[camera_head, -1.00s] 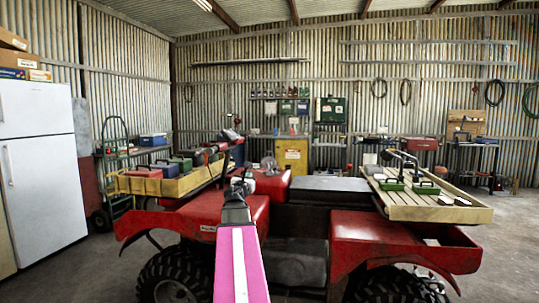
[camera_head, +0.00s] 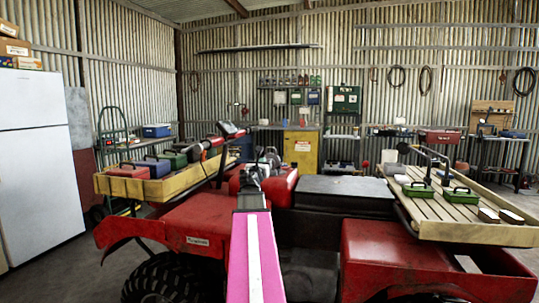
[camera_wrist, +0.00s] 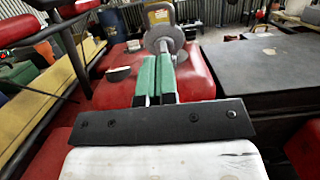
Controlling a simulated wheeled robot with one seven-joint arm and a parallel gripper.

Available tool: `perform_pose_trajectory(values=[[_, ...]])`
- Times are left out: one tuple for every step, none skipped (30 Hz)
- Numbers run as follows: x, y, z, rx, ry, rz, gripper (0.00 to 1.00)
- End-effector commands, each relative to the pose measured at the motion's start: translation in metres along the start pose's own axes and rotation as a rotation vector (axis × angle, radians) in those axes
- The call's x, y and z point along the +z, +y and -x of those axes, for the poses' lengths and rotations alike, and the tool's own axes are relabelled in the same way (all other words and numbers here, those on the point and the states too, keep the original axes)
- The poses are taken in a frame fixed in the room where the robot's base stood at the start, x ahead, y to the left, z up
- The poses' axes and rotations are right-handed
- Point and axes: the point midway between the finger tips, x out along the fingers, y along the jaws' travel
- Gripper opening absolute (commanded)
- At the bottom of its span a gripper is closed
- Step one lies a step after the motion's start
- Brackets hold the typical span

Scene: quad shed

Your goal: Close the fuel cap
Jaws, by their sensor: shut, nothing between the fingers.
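The fuel cap looks to be the round grey disc (camera_wrist: 181,36), standing raised and tilted on the red tank (camera_wrist: 112,93) of the quad bike. It shows small in the head view (camera_head: 272,155), partly behind my gripper. A small dark-topped round fitting (camera_wrist: 119,74) sits on the red tank to the left of my fingers; I cannot tell if it is the filler opening. My gripper (camera_wrist: 157,62), with green fingers, is shut and empty. Its fingertips overlap the disc's lower part in the wrist view; I cannot tell whether they touch. My gripper also shows in the head view (camera_head: 256,170).
A wooden rack (camera_head: 128,185) with several boxes is at the left of the quad, with dark bars (camera_wrist: 70,45) beside it. A slatted rack (camera_head: 440,215) with green boxes is at the right. A black seat (camera_head: 340,192) lies right of the tank.

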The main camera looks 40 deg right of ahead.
Motion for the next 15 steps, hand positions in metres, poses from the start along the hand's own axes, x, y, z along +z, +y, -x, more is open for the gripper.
perform_pose_trajectory(values=[[0.0, 0.0, -0.003, 0.0, 0.0, 0.0, 0.0], [0.0, 0.0, -0.005, 0.0, 0.0, 0.0, 0.0], [0.0, 0.0, -0.008, 0.0, 0.0, 0.0, 0.0], [0.0, 0.0, -0.011, 0.0, 0.0, 0.0, 0.0], [0.0, 0.001, -0.014, 0.0, 0.0, 0.0, 0.0], [0.0, 0.001, -0.019, 0.0, 0.0, 0.0, 0.0], [0.0, 0.001, -0.023, 0.0, 0.0, 0.0, 0.0], [0.0, 0.001, -0.027, 0.0, 0.0, 0.0, 0.0], [0.0, 0.001, -0.034, 0.0, 0.0, 0.0, 0.0], [0.0, 0.001, -0.039, 0.0, 0.0, 0.0, 0.0], [0.0, 0.001, -0.044, -0.001, 0.0, -0.001, 0.0], [0.0, 0.001, -0.051, -0.001, 0.0, -0.001, 0.0], [0.0, 0.001, -0.057, -0.001, 0.0, -0.001, 0.0], [0.0, 0.001, -0.063, -0.001, 0.0, -0.001, 0.0], [0.0, 0.001, -0.07, -0.001, 0.0, -0.001, 0.0]])
